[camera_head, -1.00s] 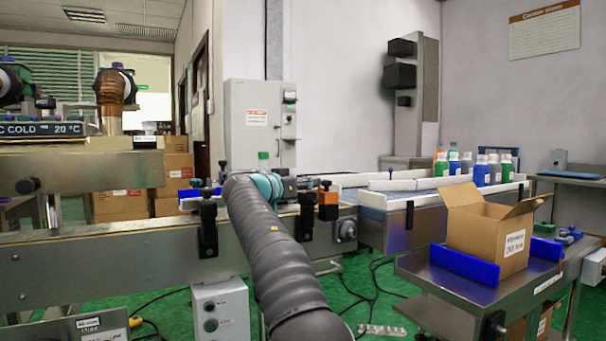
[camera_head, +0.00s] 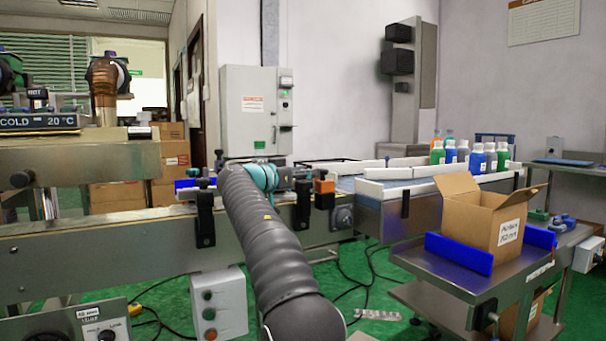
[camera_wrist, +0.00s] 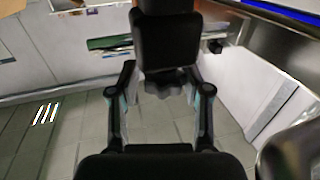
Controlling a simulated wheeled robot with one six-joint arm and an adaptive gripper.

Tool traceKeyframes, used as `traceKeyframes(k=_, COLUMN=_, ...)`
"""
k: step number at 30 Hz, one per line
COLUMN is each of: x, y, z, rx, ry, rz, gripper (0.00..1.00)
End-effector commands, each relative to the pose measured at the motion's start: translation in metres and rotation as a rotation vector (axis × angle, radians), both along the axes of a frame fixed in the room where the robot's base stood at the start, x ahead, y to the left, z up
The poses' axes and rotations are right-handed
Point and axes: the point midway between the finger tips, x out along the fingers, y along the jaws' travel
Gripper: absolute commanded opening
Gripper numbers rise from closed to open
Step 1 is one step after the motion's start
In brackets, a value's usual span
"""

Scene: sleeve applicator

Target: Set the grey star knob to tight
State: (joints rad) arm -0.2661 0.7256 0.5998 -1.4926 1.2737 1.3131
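In the wrist view a grey lobed star knob (camera_wrist: 168,83) sits at the lower end of a black clamp block (camera_wrist: 167,42). My gripper (camera_wrist: 161,80) is open, with one finger left of the knob and one right of it, both with gaps beside it. I cannot tell whether the knob lies fully at fingertip depth. No tight or loose marking is readable. In the head view my arm hides most of my gripper and the knob; only a teal part of my wrist (camera_head: 263,176) shows at the conveyor's edge.
Black clamps (camera_head: 205,222) stand along the steel conveyor's side (camera_head: 120,255). A grey button box (camera_head: 218,303) hangs below. At right, a cart (camera_head: 455,275) carries an open carton (camera_head: 490,220); bottles (camera_head: 477,162) stand behind. Cables lie on the green floor.

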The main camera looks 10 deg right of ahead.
Motion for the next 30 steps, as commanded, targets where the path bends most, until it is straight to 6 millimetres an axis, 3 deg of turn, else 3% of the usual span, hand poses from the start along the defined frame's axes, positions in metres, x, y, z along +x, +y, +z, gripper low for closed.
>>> traceKeyframes(k=8, x=-0.004, y=0.010, z=0.001, rx=-0.001, ry=-0.001, rz=0.007, gripper=0.48)
traceKeyframes(k=21, x=-0.050, y=0.076, z=0.001, rx=-0.001, ry=0.000, rz=0.005, gripper=0.48)
traceKeyframes(k=30, x=-0.066, y=0.100, z=0.000, rx=0.000, ry=0.000, rz=0.002, gripper=0.48)
